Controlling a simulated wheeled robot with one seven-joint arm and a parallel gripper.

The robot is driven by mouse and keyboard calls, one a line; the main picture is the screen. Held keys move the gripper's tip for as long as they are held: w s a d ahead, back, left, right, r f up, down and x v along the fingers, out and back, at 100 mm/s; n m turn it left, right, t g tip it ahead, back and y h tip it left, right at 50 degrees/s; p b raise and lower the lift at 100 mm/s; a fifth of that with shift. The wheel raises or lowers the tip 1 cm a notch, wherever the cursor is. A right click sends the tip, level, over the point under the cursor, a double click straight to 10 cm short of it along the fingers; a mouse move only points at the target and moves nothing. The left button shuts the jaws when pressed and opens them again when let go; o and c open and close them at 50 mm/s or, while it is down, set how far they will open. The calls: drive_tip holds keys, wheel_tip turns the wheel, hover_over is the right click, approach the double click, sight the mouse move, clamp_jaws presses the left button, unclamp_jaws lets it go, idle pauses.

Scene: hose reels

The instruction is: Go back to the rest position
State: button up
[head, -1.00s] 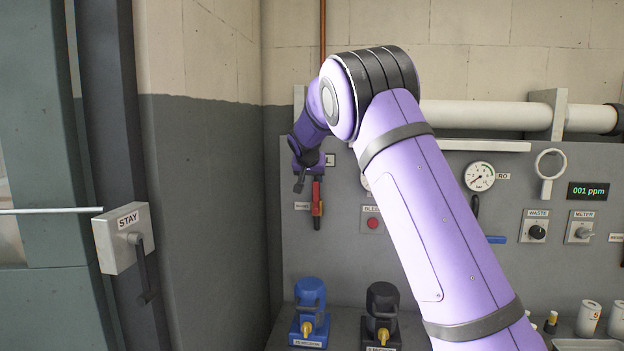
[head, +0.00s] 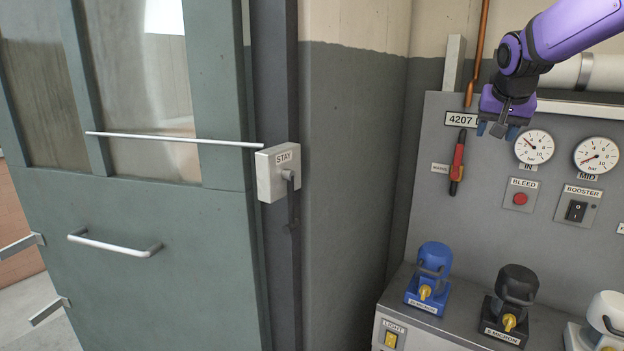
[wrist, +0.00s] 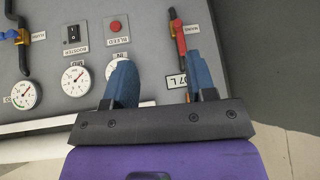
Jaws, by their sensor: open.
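My gripper (head: 497,130) hangs at the upper right of the head view, at the end of my purple arm (head: 575,32). Its two blue fingers are apart and nothing shows between them. It appears in front of the grey panel (head: 440,215), to the right of the red-handled tool (head: 457,165) and just left of the IN gauge (head: 533,147). In the wrist view, the open fingers of my gripper (wrist: 160,78) point toward the panel, with the red tool (wrist: 180,38) beyond the right finger. I cannot tell the exact gap to the panel.
A green door (head: 150,265) with a handle (head: 115,243) fills the left. A STAY box (head: 278,172) with a black lever sits beside it. A blue pump (head: 430,275) and black pump (head: 512,300) stand on the bench below my gripper. A white pipe (head: 590,72) runs behind my arm.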

drive_tip(key=s+a+f+n, duration=0.1)
drive_tip(key=s+a+f, duration=0.1)
drive_tip(key=s, duration=0.9)
drive_tip(key=s+a+f+n+y, duration=0.1)
drive_tip(key=s+a, duration=0.3)
drive_tip(key=s, duration=0.8)
drive_tip(key=s+a+f+n+g+y, duration=0.1)
drive_tip(key=s+a+f+n, duration=0.2)
drive_tip(key=s, duration=0.8)
drive_tip(key=shift+s+a+f, duration=0.15)
drive_tip(key=shift+s+f, duration=0.25)
drive_tip(key=shift+f, duration=0.15)
